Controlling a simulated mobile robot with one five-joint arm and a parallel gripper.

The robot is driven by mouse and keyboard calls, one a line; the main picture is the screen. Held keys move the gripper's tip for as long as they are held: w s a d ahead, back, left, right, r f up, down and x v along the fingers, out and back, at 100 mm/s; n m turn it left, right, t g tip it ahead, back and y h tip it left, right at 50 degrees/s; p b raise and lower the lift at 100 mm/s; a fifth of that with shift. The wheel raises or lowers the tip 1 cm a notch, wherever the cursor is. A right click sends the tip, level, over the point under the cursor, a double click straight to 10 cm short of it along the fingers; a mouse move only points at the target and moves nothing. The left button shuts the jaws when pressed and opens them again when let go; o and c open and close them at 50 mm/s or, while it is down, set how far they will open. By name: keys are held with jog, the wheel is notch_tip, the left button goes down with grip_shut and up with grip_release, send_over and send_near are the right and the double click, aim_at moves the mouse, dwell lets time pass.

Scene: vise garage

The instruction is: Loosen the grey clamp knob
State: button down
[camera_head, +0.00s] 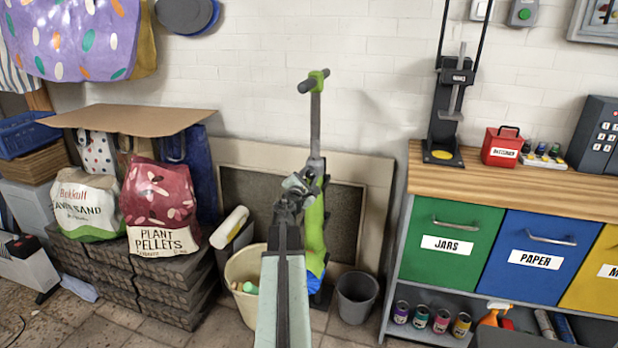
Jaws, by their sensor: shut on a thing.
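A green upright device, which looks like a scooter (315,232), stands against the wall in the middle of the view. It has a grey stem (315,125) and a T-shaped handle (314,82) with dark grips and a green centre. A grey collar joins the stem to the green body. My gripper (303,185) is at the left side of this joint, just below the collar, and is shut on the grey clamp knob there. The jaws cover most of the knob, so its shape and turn cannot be made out. My arm hides part of the lower green body.
A cream bucket (240,268) and a dark grey bin (357,297) flank the green body's foot. A framed board (345,220) leans behind it. Stacked bricks with sacks (160,205) stand left. A wooden-topped drawer bench (500,183) stands right.

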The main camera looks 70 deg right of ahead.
jog(key=c, duration=1)
grip_release()
jog(key=a, duration=0.7)
jog(key=shift+s+a, duration=0.25)
jog(key=shift+a, duration=0.1)
